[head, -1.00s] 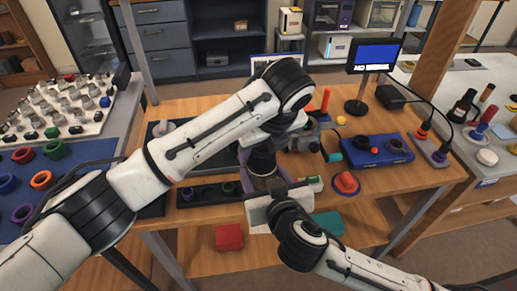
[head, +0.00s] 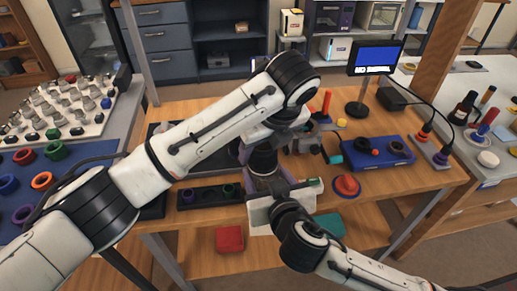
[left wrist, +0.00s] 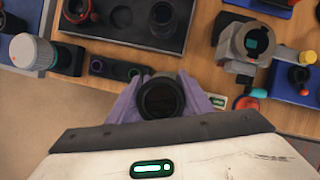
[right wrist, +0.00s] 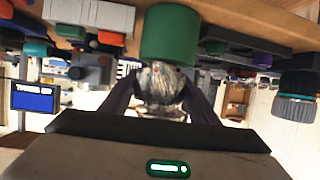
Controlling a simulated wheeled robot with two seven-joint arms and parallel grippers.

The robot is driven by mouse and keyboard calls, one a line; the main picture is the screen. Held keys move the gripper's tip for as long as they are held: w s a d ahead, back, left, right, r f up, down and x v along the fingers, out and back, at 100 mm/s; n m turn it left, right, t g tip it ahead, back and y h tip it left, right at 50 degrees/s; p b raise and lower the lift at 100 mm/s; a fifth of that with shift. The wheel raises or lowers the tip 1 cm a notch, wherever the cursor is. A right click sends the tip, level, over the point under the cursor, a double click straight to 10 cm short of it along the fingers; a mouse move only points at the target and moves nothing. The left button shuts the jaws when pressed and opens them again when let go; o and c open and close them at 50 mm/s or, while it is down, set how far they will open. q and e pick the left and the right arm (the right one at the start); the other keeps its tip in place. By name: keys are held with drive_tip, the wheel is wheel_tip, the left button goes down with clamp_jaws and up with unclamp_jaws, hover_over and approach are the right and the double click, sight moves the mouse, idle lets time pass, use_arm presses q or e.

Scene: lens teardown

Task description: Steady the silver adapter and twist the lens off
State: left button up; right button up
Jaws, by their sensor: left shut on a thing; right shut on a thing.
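In the left wrist view the lens (left wrist: 162,97) is a dark round barrel seen end-on between the purple fingers. The silver adapter (right wrist: 161,86) is a shiny, mottled piece between the dark fingers of my right gripper (right wrist: 161,98), which is shut on it. In the head view my right gripper (head: 268,192) is just below the lens. The joint between lens and adapter is hidden.
A black tray with wells (head: 211,194) lies left of the lens. In the right wrist view a green cylinder (right wrist: 168,35) is close beyond the adapter.

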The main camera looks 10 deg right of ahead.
use_arm(q)
drive_tip(key=shift+w+r, duration=0.15)
drive_tip(key=shift+r, duration=0.3)
use_arm(e)
drive_tip(key=shift+s+a, duration=0.1)
drive_tip(key=shift+a, duration=0.1)
use_arm(q)
drive_tip(key=shift+r, duration=2.4)
use_arm(e)
drive_tip(key=o, duration=1.5)
drive_tip(key=shift+w+r+v, duration=0.1)
drive_tip(key=shift+r+v, duration=0.2)
drive_tip(key=shift+v, duration=1.35)
drive_tip(key=shift+w+r+v, duration=0.15)
drive_tip(key=shift+r+v, duration=0.15)
drive_tip(key=shift+v, duration=1.3)
drive_tip(key=shift+w+r+v, duration=0.1)
drive_tip(key=shift+r+v, duration=0.2)
drive_tip(key=shift+v, duration=1.35)
